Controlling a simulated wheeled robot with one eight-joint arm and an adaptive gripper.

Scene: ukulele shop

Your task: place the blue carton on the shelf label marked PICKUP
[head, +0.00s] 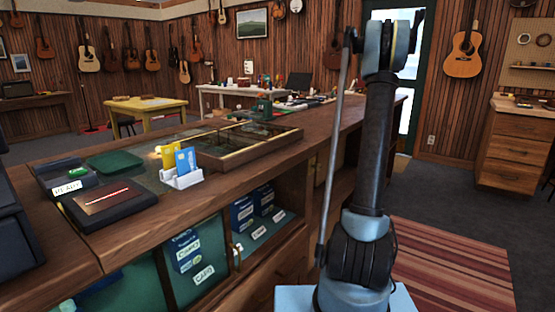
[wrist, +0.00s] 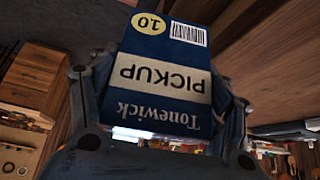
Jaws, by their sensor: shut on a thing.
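In the wrist view, my gripper (wrist: 162,100) is shut on a blue carton (wrist: 135,45) with a cream band reading PICKUP, the name Tonewick, a yellow circle with 10 and a barcode. The print is upside down in this view. The fingers press its two sides. The head view shows my arm at right of centre but neither my gripper nor the held carton. In the head view, a shelf under the counter holds blue cartons (head: 186,249) and white labels, one reading CAPO (head: 203,275). I cannot make out a PICKUP shelf label.
Sliding glass doors and a wooden post partly cover the shelf. A striped rug (head: 445,262) lies to the right.

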